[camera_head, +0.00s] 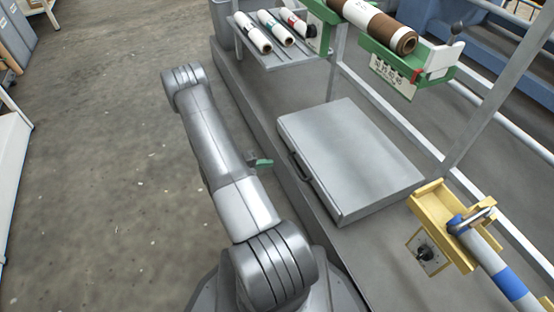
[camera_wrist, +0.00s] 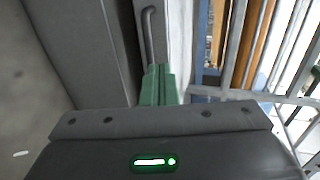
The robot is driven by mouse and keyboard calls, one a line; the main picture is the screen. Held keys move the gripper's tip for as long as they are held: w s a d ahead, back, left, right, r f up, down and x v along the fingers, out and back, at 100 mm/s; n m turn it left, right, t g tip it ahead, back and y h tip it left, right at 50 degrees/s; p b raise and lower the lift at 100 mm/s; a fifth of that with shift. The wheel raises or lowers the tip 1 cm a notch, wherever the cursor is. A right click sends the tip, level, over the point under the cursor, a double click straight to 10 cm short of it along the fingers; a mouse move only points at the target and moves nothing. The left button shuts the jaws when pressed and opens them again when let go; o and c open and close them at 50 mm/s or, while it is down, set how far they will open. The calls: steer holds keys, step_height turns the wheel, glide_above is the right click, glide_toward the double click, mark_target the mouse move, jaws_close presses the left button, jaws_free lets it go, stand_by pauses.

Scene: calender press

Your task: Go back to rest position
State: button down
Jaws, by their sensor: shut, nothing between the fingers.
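My gripper (camera_head: 262,163) shows in the head view as a small green tip just past my arm, in front of the left side of a grey metal case. In the wrist view my gripper (camera_wrist: 158,88) shows its green fingers shut together with nothing between them. A grey bar-like handle (camera_wrist: 148,35) appears just beyond the fingertips there. I cannot tell the gap between them. My arm hides part of the gripper in the head view.
The grey case (camera_head: 350,160) lies closed on a grey bench. A yellow holder (camera_head: 432,207) stands at right. A green holder (camera_head: 408,83) bears a brown roll (camera_head: 390,35). A tray (camera_head: 285,55) of several rolls is at the back. The floor (camera_head: 100,180) at left is clear.

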mark_target(301, 157)
steer(key=shift+v, duration=0.8)
steer(key=b+x, duration=0.1)
steer(key=x, duration=0.3)
steer(key=b+x, duration=0.1)
steer(key=x, duration=0.3)
steer(key=b+x, duration=0.1)
steer(key=x, duration=0.4)
steer(key=shift+w+d+r, duration=0.15)
steer(key=shift+w+r, duration=0.05)
steer(key=shift+r, duration=0.15)
steer(key=shift+w+d, duration=0.15)
steer(key=shift+d, duration=0.3)
steer(key=shift+a, duration=0.1)
